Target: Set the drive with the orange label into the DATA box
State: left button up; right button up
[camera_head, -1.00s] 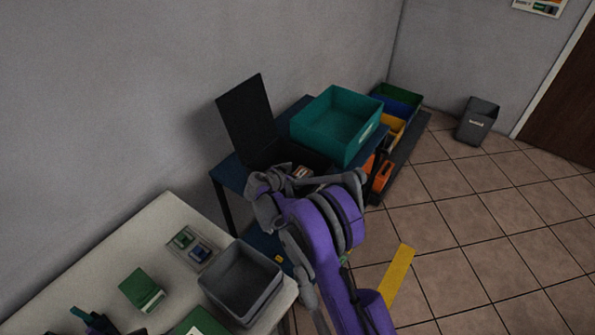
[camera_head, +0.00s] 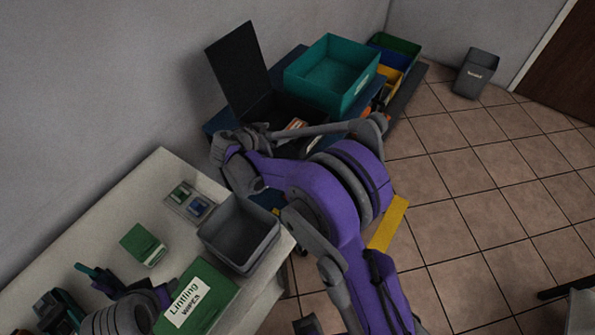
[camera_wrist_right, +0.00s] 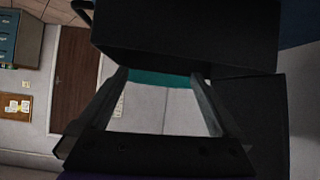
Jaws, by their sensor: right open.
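A small orange-and-white item (camera_head: 296,124) shows at the opened black case, partly behind my right arm; I cannot tell whether it is the drive with the orange label. No DATA lettering is legible. A teal open box (camera_head: 352,98) with a small unreadable label stands right of the case. My right gripper (camera_head: 262,132) is beside the black case, its jaws mostly hidden in the head view. In the right wrist view my right gripper (camera_wrist_right: 160,80) is open, fingers spread and nothing between them; teal shows beyond.
The black case's raised lid (camera_head: 238,68) stands near the wall. A grey bin (camera_head: 238,243), a green box (camera_head: 143,245) and a green wipes box (camera_head: 205,300) are on the pale table. A waste bin (camera_head: 476,75) stands on the open tiled floor.

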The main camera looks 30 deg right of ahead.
jog(key=s+r+n+g+y, duration=0.1)
jog(key=s+r+n+y, duration=0.15)
jog(key=s, duration=0.55)
jog(key=s+r+n+y, duration=0.2)
jog(key=s+n+y, duration=0.1)
jog(key=s, duration=0.5)
jog(key=s+a+f+n+y, duration=0.1)
jog(key=s+a+n+y, duration=0.1)
jog(key=s, duration=0.5)
jog(key=s+a+f+n+y, duration=0.1)
jog(key=s+a+n+y, duration=0.1)
jog(key=s, duration=0.6)
jog(key=shift+s+n, duration=0.25)
jog(key=shift+n, duration=0.5)
jog(key=shift+f, duration=0.1)
